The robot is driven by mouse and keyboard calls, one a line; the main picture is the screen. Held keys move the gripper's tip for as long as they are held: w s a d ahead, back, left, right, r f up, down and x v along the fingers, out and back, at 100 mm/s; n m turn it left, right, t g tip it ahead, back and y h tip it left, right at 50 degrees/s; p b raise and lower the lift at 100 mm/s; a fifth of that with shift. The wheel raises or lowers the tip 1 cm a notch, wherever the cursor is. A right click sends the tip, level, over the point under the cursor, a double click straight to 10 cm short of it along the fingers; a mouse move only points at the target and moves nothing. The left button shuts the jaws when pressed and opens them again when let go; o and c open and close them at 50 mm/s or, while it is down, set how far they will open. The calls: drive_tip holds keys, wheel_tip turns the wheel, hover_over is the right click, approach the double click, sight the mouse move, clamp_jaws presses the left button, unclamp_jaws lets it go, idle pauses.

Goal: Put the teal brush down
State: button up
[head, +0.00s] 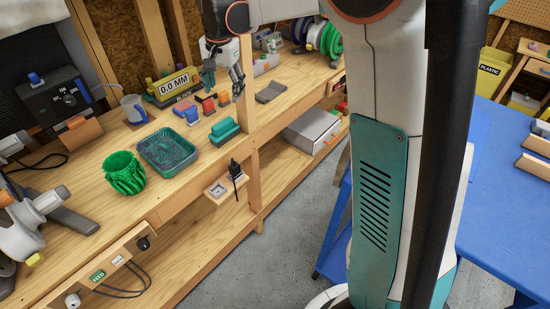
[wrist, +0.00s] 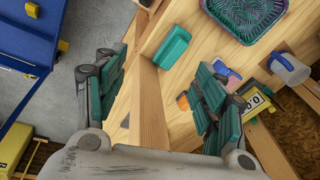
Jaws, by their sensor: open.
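The teal brush (head: 224,131) lies on the wooden bench near its front edge, right of the teal tray. It also shows in the wrist view (wrist: 173,47), at the top middle, beyond my fingers and touching neither of them. My gripper (head: 224,86) is above the bench, behind the brush in the head view. Its fingers are spread wide in the wrist view (wrist: 158,98), with nothing held between them. The brush's underside is hidden.
The teal tray (head: 149,150) and a green ribbed pot (head: 124,176) stand left of the brush. Several small coloured tools (head: 208,104) lie behind it, near a yellow 0.0 MM display (head: 175,86). A wooden post (wrist: 150,108) crosses below my fingers. A dark flat piece (head: 270,92) lies farther right.

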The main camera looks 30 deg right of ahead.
drive_tip(key=s+r+n+t, duration=0.2)
drive_tip(key=s+n, duration=0.1)
drive_tip(key=s, duration=0.9)
drive_tip(key=s+r+n+t, duration=0.2)
drive_tip(key=s+n, duration=0.2)
drive_tip(key=s, duration=0.8)
drive_tip(key=s+f+n+t, duration=0.1)
drive_tip(key=s+f+n, duration=0.1)
drive_tip(key=s+f, duration=0.2)
drive_tip(key=s, duration=0.3)
drive_tip(key=shift+s+n, duration=0.3)
drive_tip(key=shift+s, duration=0.1)
drive_tip(key=shift+o, duration=0.5)
drive_tip(key=shift+d, duration=0.1)
drive_tip(key=shift+r, duration=0.1)
